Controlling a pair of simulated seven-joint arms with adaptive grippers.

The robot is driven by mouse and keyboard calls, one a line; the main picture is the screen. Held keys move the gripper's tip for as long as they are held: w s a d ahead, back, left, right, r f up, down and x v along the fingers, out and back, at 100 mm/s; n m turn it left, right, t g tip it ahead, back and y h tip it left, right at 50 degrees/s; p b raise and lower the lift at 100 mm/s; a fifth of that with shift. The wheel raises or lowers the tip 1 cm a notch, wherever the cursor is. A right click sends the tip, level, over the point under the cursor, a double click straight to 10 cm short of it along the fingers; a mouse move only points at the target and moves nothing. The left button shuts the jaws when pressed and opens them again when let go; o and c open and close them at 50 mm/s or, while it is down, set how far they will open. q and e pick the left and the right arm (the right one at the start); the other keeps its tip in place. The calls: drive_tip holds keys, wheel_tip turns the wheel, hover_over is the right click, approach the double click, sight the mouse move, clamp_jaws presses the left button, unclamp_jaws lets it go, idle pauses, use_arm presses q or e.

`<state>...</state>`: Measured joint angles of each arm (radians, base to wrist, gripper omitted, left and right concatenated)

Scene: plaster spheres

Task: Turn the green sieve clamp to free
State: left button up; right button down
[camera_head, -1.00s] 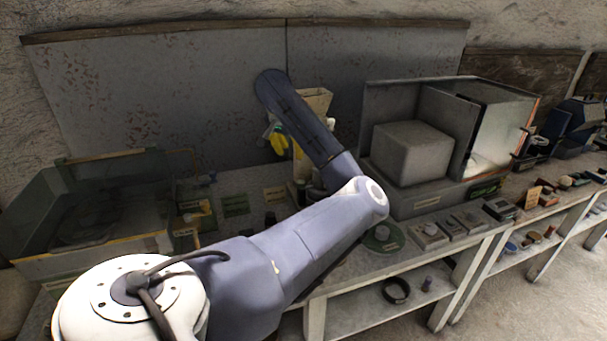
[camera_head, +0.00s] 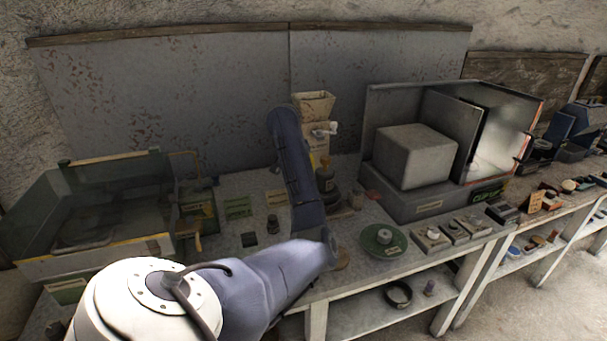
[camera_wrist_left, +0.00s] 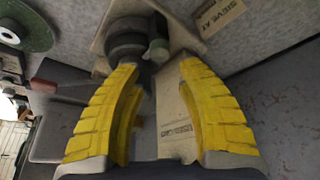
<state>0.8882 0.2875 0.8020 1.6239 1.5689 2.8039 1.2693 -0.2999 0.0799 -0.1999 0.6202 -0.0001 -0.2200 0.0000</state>
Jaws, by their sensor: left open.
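My left gripper (camera_wrist_left: 158,108) shows in the left wrist view with its two yellow ridged fingers spread apart and nothing gripped. Beyond the fingertips stand a dark round part and, beside it, a small grey-green knob (camera_wrist_left: 158,48); it may be the sieve clamp, but I cannot be sure. A beige board-like stand (camera_wrist_left: 172,115) with a small label runs between the fingers. A card (camera_wrist_left: 213,14) reading "SIEVE A1" lies beyond. In the head view, my arm hides the gripper, and a beige hopper (camera_head: 314,104) stands behind the arm. My right gripper is in neither view.
A green disc (camera_head: 383,241) lies near the bench front, right of my arm. A large cabinet with a grey block (camera_head: 414,155) stands to the right. A glass-sided tank (camera_head: 100,215) stands at the left. Small items and cards crowd the bench between.

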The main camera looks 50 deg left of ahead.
use_arm(q)
drive_tip(key=shift+x, duration=3.7)
clamp_jaws()
